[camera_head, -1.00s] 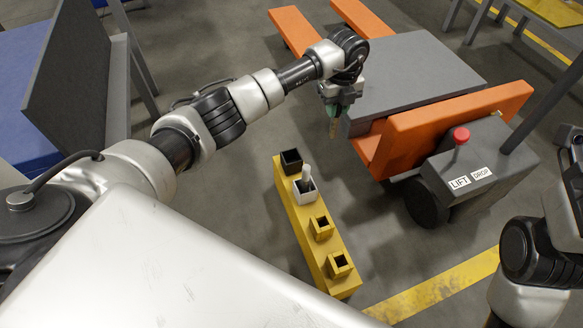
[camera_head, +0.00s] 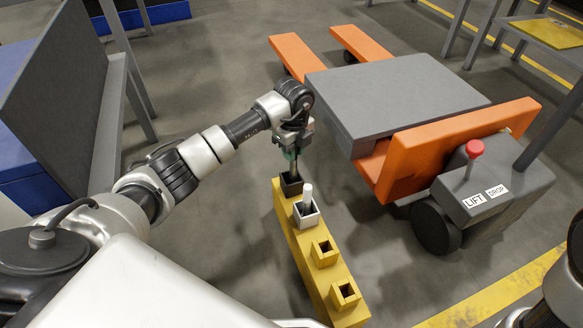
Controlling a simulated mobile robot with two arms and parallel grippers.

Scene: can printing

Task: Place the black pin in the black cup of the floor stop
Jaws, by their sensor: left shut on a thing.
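The floor stop is a long yellow block (camera_head: 298,240) on the floor with a row of cups on top. Its black cup (camera_head: 290,187) is at the far end. My left gripper (camera_head: 291,167) points down right over the black cup, shut on the black pin. The pin is small and dark against the cup, so I cannot tell how deep it sits in the cup. The white cup (camera_head: 307,218) beside it holds an upright white pin (camera_head: 308,194). Two yellow cups (camera_head: 325,255) nearer me look empty. My right gripper is not in view.
An orange pallet truck (camera_head: 430,150) carrying a grey slab (camera_head: 395,95) stands just right of the stop, with a red button (camera_head: 475,148) and LIFT and DROP labels. A grey panel (camera_head: 60,95) stands at left. Bare floor lies between.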

